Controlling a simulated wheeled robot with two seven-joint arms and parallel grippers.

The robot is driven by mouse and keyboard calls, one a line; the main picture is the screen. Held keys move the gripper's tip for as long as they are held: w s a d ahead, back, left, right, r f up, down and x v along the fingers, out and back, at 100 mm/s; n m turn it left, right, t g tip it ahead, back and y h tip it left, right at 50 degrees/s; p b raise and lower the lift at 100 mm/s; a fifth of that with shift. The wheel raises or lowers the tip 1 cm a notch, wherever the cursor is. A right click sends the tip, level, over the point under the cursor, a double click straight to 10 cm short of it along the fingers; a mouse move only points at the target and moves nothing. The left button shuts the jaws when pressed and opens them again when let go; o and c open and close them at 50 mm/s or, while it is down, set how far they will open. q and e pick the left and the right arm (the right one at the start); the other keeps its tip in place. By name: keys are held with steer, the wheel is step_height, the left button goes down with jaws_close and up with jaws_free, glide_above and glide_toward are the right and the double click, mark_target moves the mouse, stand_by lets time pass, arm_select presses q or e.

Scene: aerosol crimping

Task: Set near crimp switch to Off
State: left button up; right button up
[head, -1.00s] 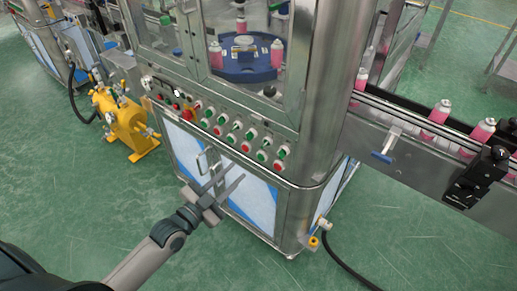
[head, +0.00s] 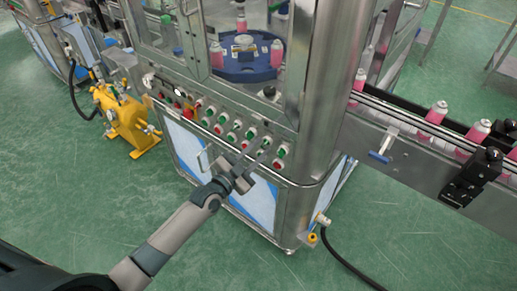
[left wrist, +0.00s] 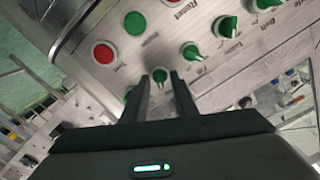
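The control panel (head: 215,119) of the machine carries rows of red and green buttons and green rotary switches. In the left wrist view a green switch knob (left wrist: 160,75) lies between the fingertips of my left gripper (left wrist: 159,82). The fingers are apart, one on each side of the knob, and I cannot tell whether they touch it. Which label belongs to this knob is not readable. More green knobs (left wrist: 193,53) run up to the right. In the head view my left gripper (head: 252,160) is at the right part of the panel and partly hides it. My right gripper is not in view.
A red button (left wrist: 104,53) and a green button (left wrist: 135,22) sit beside the knobs. Cabinet doors (head: 187,150) are below the panel. A conveyor (head: 410,125) with pink cans runs at right. A yellow pump (head: 127,120) stands on the open floor at left.

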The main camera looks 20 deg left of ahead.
arm_select(q)
steer(key=shift+c, duration=0.6)
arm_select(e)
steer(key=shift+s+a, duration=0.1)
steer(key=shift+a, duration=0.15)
arm_select(q)
jaws_close()
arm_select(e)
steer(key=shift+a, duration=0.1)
arm_select(q)
steer(key=shift+n, duration=0.4)
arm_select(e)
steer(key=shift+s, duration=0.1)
arm_select(q)
steer(key=shift+n, duration=0.6)
steer(key=n, duration=0.6)
steer(key=shift+n, duration=2)
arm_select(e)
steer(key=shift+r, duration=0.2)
